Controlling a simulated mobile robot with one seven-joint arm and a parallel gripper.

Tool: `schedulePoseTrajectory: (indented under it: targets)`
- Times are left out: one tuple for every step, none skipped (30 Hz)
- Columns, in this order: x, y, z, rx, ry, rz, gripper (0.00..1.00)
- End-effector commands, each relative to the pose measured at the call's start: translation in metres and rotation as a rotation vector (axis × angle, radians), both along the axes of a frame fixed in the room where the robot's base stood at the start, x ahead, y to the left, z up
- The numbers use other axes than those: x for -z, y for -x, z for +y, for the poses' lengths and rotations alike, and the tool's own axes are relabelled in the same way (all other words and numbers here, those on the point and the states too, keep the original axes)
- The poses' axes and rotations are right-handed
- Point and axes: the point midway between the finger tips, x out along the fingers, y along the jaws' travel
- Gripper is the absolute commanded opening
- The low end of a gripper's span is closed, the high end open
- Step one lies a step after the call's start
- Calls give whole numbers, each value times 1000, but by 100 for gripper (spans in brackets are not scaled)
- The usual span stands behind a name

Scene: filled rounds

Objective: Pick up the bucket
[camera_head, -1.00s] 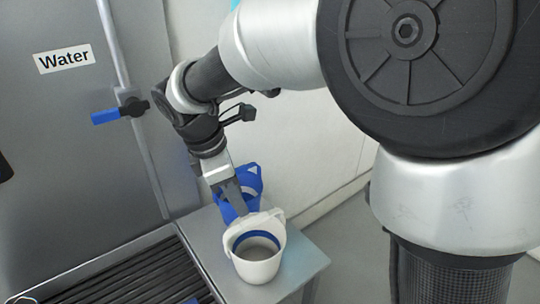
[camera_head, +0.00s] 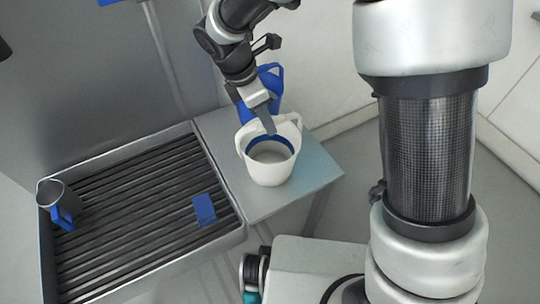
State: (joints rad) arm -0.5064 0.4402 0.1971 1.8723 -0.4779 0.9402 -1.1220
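A white bucket (camera_head: 270,174) with a blue band inside and a raised white handle stands upright on a small grey table (camera_head: 310,177). My gripper (camera_head: 268,124) reaches down from above to the back rim and handle of the white bucket. Its fingers overlap the handle in the picture. The fingers show almost edge-on, so I cannot tell whether they are open or shut, or whether they touch the handle.
A slatted metal grate (camera_head: 140,215) in a frame lies left of the table. A metal jug with a blue handle (camera_head: 62,207) stands at its left end, and a blue piece (camera_head: 204,209) lies near its right side. A wall runs behind the table. Open floor shows at the right.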

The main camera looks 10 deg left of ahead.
Motion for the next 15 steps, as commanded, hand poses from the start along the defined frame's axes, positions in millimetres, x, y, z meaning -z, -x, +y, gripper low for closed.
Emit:
schedulePoseTrajectory:
  targets:
    - [7, -1, -1, 0, 0, 1, 38]
    - [9, -1, -2, 0, 0, 1, 38]
    - [10, -1, -3, 0, 0, 0, 38]
    - [11, -2, -3, 0, 0, 0, 38]
    - [12, -2, -3, 0, 0, 0, 38]
    - [13, -2, -4, 0, 0, -1, 38]
    - [15, -2, -4, 0, -1, 0, 38]
    - [17, -3, -5, 0, -1, 0, 38]
    - [20, -3, -7, 1, -1, 0, 38]
    - [24, -4, -9, 1, 0, 0, 38]
    - [28, -4, -11, 1, 0, 1, 38]
    - [34, -5, -14, 2, 1, 1, 38]
    - [38, -6, -16, 2, 1, 1, 38]
    - [43, -6, -18, 2, 1, 1, 38]
    - [49, -7, -20, 0, 2, 3, 38]
